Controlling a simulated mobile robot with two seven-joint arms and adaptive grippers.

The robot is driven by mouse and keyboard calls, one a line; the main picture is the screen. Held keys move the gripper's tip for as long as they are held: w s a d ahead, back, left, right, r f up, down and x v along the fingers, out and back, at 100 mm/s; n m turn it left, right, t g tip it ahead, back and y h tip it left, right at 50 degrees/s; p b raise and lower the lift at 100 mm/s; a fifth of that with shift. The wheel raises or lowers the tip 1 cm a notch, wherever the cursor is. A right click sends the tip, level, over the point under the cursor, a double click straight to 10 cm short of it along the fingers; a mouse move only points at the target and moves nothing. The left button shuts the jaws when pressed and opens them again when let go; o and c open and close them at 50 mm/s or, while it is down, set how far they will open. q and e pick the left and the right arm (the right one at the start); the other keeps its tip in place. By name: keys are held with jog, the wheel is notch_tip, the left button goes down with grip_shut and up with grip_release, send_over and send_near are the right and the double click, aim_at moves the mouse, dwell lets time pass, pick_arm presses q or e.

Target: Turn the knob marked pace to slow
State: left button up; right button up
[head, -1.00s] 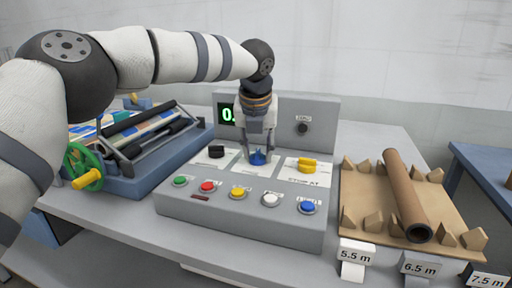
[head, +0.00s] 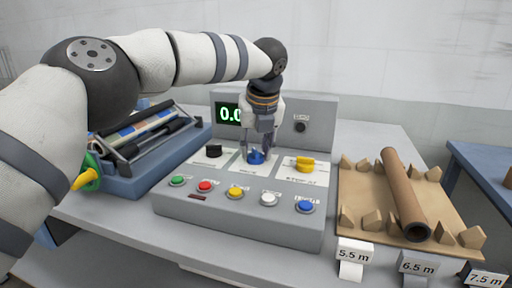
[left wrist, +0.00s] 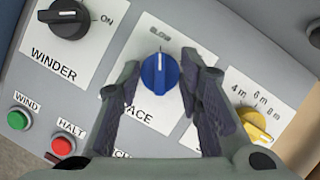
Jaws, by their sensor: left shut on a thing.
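The blue pace knob (left wrist: 160,75) sits on a white plate whose label reads "PACE", partly hidden by a finger in the left wrist view. Its white pointer line points up the plate, toward the small word "SLOW" (left wrist: 160,28). In the head view the blue knob (head: 256,157) is the middle one of three on the sloped grey panel. My left gripper (head: 258,152) reaches down over it from above. In the left wrist view its fingers (left wrist: 160,82) stand on both sides of the knob, shut on it. My right gripper is out of view.
The black winder knob (head: 213,151) is to the left and the yellow knob (head: 304,164) to the right. Several coloured buttons line the panel's front. A display (head: 229,114) stands behind.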

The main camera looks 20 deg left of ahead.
pick_arm(q)
jog(key=o, duration=1.1)
jog(key=shift+f, duration=0.1)
jog(key=v, duration=1.2)
